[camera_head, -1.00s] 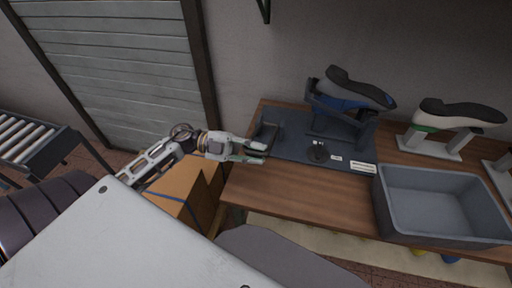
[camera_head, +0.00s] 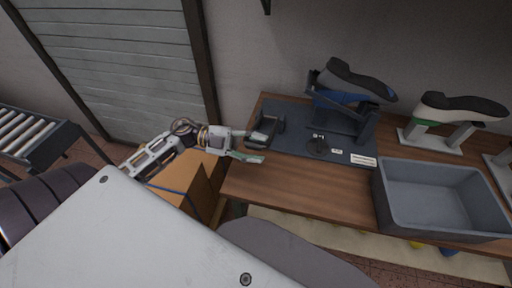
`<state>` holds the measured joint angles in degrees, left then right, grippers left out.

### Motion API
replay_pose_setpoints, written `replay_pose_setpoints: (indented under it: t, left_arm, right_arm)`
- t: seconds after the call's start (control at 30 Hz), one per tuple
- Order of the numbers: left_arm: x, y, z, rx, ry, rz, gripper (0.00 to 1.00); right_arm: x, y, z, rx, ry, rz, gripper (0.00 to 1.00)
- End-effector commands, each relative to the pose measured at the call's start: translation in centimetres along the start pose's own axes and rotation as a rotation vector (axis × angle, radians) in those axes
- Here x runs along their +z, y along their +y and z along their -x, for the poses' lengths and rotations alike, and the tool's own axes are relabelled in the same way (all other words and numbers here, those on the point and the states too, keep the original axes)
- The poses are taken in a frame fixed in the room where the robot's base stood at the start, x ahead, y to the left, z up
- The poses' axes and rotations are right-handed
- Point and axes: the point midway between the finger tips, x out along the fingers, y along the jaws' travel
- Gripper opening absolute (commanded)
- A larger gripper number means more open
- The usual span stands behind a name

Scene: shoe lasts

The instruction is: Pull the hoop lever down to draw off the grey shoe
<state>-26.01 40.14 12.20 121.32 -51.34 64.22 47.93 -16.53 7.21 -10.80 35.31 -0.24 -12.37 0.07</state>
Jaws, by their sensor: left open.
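The grey shoe (camera_head: 355,80) sits sole up on a blue last (camera_head: 338,98) at the back of a dark base plate (camera_head: 294,139). A dark hoop lever (camera_head: 322,92) surrounds the shoe's lower left side; how it joins the stand is unclear. My left gripper (camera_head: 262,148) is open and empty at the plate's left end. Its upper finger is close to a dark upright bracket (camera_head: 267,127); I cannot tell whether they touch. It is well left of the shoe. My right gripper is not in view.
A grey bin (camera_head: 440,195) stands at the table's front right. Another shoe (camera_head: 458,107) rests on a white stand behind it. A round dark knob (camera_head: 318,146) and labels are on the plate. The wooden table (camera_head: 300,187) is clear in front. Cardboard boxes (camera_head: 185,185) stand left.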

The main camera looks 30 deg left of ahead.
Motion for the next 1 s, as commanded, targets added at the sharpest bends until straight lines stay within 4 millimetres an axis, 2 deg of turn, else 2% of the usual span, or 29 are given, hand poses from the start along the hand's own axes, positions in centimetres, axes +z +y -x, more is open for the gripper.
replay_pose_setpoints:
  t: [0.17,0.37,0.8,1.0]
  left_arm:
    - [0.0,0.0,0.6,-0.001,-0.001,0.0,0.43]
    - [0.1,0.0,2.4,0.0,-0.002,0.0,0.43]
    - [0.1,0.1,8.7,0.001,-0.002,0.004,0.43]
    - [0.1,0.1,10.9,0.003,-0.001,0.004,0.43]
  right_arm:
    - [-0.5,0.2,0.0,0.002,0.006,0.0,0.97]
    - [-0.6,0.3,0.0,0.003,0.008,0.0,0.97]
    - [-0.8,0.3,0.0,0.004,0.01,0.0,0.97]
    - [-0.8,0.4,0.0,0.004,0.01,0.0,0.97]
